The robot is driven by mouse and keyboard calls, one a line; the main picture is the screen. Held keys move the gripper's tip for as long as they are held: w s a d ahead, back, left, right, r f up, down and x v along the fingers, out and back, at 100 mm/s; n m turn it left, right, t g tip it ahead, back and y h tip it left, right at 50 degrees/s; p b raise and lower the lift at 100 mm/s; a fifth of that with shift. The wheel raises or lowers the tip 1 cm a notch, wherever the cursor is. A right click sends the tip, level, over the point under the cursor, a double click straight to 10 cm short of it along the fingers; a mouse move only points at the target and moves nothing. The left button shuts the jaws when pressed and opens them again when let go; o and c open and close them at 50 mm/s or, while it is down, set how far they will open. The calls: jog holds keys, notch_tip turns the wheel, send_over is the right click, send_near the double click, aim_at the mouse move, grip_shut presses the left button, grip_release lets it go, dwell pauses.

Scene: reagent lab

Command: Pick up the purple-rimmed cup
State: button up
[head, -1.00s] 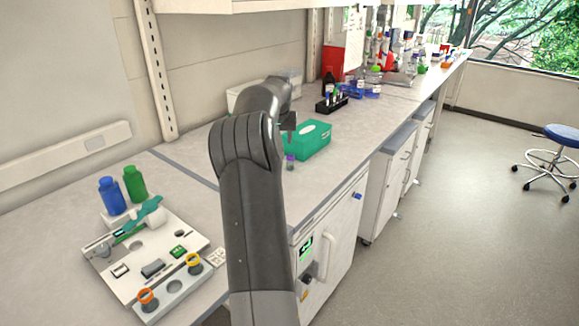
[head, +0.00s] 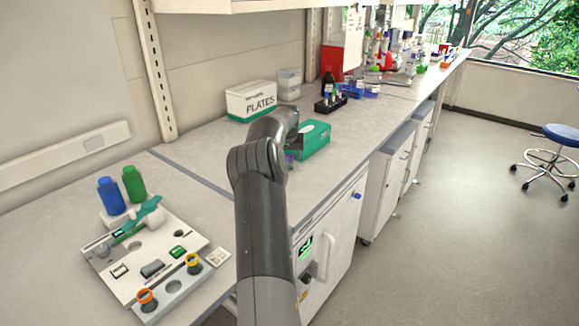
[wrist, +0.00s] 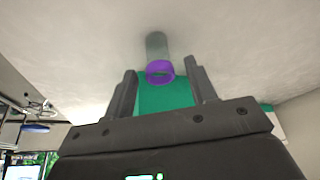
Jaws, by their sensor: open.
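The purple-rimmed cup (wrist: 159,72) shows in the wrist view between the two open fingers of my gripper (wrist: 161,88), near their tips. Its purple rim faces the camera and its grey body stretches away from it. I cannot tell whether the fingers touch it. In the head view only a small purple part of the cup (head: 290,159) shows, beside the end of my arm and in front of the green box. My gripper is mostly hidden by my arm there, low over the bench.
A green box (head: 316,138) stands right behind the cup. A white plates box (head: 251,101) and a dark tube rack (head: 331,105) stand farther back. A white board with orange and yellow rings (head: 128,275) lies at the front left. The bench's front edge is close on the right.

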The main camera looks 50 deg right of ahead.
jog(key=shift+x, duration=0.9)
jog(key=c, duration=1)
jog(key=shift+c, duration=0.2)
jog(key=shift+r, duration=0.15)
